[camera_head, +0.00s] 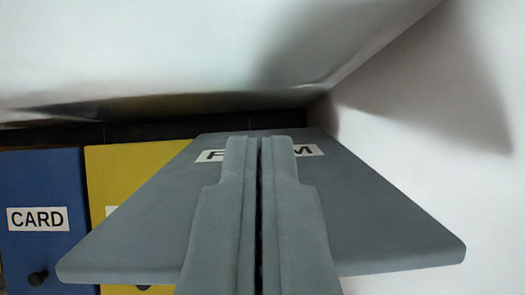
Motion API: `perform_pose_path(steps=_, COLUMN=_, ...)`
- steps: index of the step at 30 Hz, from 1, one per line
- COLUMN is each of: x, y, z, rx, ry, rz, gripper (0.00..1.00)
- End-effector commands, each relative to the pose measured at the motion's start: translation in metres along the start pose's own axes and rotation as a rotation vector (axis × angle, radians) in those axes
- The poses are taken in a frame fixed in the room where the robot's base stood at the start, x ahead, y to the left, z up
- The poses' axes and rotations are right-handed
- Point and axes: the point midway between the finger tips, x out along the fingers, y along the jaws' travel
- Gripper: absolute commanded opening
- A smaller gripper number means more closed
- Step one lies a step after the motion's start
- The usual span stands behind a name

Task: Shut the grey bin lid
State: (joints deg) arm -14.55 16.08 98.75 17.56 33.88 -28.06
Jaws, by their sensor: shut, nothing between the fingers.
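The grey bin lid (375,220) fills the middle of the view. It is a broad grey panel that widens toward the camera, with a white label near its far edge. The label is partly hidden by my gripper; only an "F" at the left and an "M" at the right show. My gripper (258,145) is shut and empty, in front of the lid. Its fingers point toward the far edge. I cannot tell whether the fingertips touch the lid. The bin body under the lid is hidden.
Left of the grey lid are a yellow panel (125,165) and a blue panel (45,175) marked "CARD" with a dark knob (38,278). A white wall (450,130) stands close on the right. A pale surface (180,50) spans the top, above a dark gap.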

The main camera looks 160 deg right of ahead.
Motion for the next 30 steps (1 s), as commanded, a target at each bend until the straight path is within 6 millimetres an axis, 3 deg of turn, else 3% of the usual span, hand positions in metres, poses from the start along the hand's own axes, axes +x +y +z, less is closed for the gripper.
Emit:
perform_pose_path(steps=6, x=0.039, y=0.0, z=0.001, rx=0.0, ry=-0.002, rz=-0.001, gripper=0.0)
perform_pose_path(steps=15, x=0.078, y=0.0, z=0.001, rx=0.0, ry=-0.002, rz=-0.001, gripper=0.0)
perform_pose_path(steps=24, x=0.066, y=0.0, z=0.029, rx=0.001, ry=-0.001, rz=0.0, gripper=0.0)
perform_pose_path(steps=30, x=0.063, y=0.0, z=0.038, rx=0.001, ry=0.0, rz=0.0, gripper=0.0)
